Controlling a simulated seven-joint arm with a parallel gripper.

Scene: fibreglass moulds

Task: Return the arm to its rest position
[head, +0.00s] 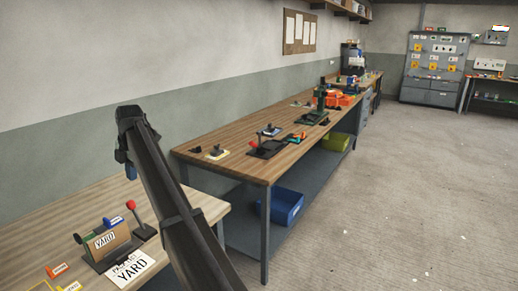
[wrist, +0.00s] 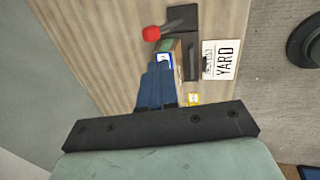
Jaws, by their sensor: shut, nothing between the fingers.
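The fingers point at the bench and overlap part of the label holder in the picture. In the head view my forearm crosses in front of the bench's right end and hides part of it.
The near bench carries a label holder (head: 112,248), a red-knobbed lever (head: 140,220) and a YARD card (head: 131,271). A longer workbench (head: 228,138) with tools and a blue bin (head: 284,206) below stands beyond. The floor (head: 420,190) at right is clear.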

